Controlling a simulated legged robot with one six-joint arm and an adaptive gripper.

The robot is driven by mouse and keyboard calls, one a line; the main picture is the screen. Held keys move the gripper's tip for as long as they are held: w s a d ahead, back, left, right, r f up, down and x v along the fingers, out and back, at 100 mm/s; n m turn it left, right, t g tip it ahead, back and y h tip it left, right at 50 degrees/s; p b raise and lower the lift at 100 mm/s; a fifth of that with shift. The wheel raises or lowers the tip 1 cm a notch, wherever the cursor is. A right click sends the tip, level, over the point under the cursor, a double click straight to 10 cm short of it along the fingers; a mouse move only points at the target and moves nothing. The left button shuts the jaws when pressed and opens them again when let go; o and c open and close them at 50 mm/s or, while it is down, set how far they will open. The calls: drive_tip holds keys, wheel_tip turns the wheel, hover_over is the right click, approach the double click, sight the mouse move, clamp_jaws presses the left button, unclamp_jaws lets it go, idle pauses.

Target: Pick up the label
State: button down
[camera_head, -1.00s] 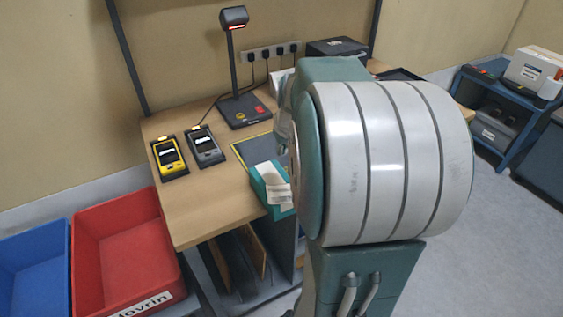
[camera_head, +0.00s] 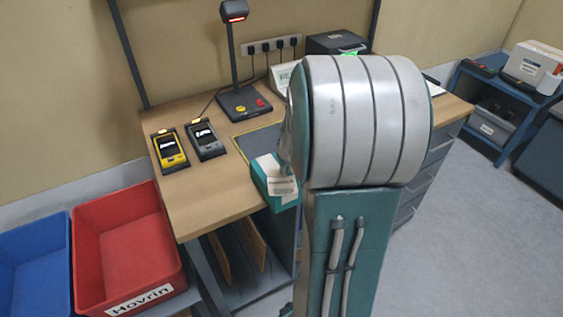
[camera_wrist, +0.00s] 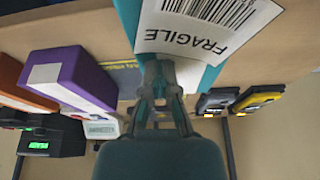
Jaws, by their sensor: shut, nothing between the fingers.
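A white label with a barcode and the word FRAGILE (camera_wrist: 205,28) lies on a teal box (camera_wrist: 128,14) in the wrist view, where the scene appears upside down. In the head view, the teal box (camera_head: 262,184) sits at the desk's front edge with white label areas (camera_head: 283,186) on it. My gripper (camera_wrist: 160,66) is shut and empty, its fingertips at the label's edge in the wrist view. I cannot tell whether they touch it. In the head view my arm hides most of the gripper.
The desk (camera_head: 200,190) carries two handheld devices (camera_head: 205,138), a scanner stand (camera_head: 238,100) and a black machine with a green light (camera_head: 340,44). Purple (camera_wrist: 70,78) and orange (camera_wrist: 12,72) boxes show in the wrist view. Red (camera_head: 125,245) and blue (camera_head: 35,265) bins stand at left.

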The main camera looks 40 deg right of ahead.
drive_tip(key=shift+s+d, duration=0.1)
drive_tip(key=shift+d, duration=0.25)
drive_tip(key=shift+s+a, duration=0.4)
drive_tip(key=shift+s, duration=0.4)
drive_tip(key=shift+a, duration=0.1)
drive_tip(key=shift+w, duration=0.1)
